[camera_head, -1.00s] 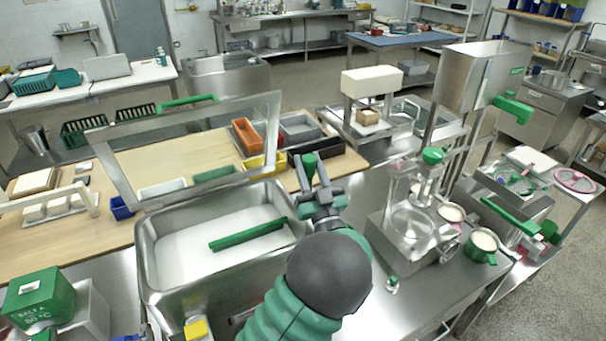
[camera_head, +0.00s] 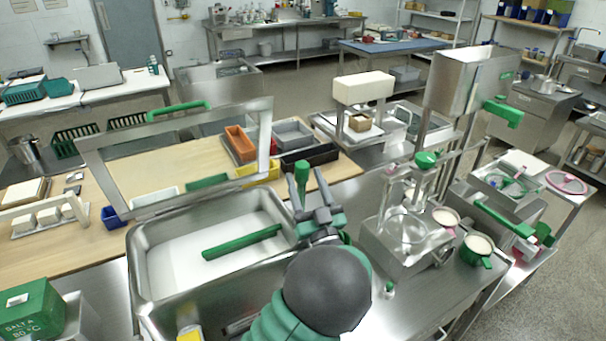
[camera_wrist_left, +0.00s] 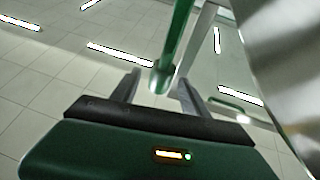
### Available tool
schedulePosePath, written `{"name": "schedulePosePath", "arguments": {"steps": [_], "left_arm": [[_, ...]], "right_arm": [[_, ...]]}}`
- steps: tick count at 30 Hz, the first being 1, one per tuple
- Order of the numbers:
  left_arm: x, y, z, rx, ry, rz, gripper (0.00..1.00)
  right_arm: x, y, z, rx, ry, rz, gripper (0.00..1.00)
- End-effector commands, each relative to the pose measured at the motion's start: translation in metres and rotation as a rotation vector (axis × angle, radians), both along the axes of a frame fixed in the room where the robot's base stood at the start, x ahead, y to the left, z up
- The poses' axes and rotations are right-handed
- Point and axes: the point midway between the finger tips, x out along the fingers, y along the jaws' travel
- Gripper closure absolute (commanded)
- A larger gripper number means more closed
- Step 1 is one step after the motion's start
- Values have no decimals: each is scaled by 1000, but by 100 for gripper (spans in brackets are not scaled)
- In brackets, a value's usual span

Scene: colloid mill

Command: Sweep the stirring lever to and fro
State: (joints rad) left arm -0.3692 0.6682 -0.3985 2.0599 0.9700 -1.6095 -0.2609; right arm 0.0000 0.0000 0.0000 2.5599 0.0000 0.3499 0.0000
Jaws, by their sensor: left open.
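The stirring lever is most likely the upright green handle (camera_head: 302,172) at the right rim of the steel vat (camera_head: 135,262). A green bar (camera_head: 242,242) lies across the white contents of the vat. My left gripper (camera_head: 318,212) is at the lower end of the handle, with its fingers apart. In the left wrist view the green handle (camera_wrist_left: 178,40) ends in a wider collar between the two open fingers (camera_wrist_left: 157,90). I cannot tell whether either finger touches it. The lever's lower part is hidden behind my gripper and arm. My right gripper is not in view.
A tilted metal frame with a green grip (camera_head: 178,110) stands behind the vat. Coloured bins (camera_head: 240,143) sit on the wooden table. A steel press with a green knob (camera_head: 427,160) stands to the right.

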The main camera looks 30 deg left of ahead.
Motion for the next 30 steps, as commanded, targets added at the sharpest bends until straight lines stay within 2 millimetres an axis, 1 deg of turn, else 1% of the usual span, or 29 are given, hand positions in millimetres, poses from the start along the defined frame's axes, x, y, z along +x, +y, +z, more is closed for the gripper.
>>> {"name": "schedulePosePath", "arguments": {"steps": [1, 9, 12, 15, 19, 25, 26, 28, 30], "left_arm": [[-6, -11, -11, -1, 4, -4, 47], [-48, -67, -49, 0, 4, -5, 47], [-60, -83, -59, 1, 5, -3, 47], [-68, -94, -65, -1, 2, -3, 47], [-73, -99, -68, 0, 2, 0, 47], [-73, -100, -67, 0, 2, 0, 47], [-73, -100, -67, 0, 2, 0, 50], [-71, -97, -67, -11, -5, -8, 59], [-67, -89, -67, -55, -26, -39, 68]], "right_arm": [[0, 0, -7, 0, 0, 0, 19], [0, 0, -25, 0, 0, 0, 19], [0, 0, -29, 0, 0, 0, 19], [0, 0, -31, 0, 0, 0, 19], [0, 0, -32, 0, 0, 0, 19], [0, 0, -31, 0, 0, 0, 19], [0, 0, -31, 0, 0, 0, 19], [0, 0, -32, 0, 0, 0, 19], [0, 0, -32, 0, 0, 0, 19]]}}
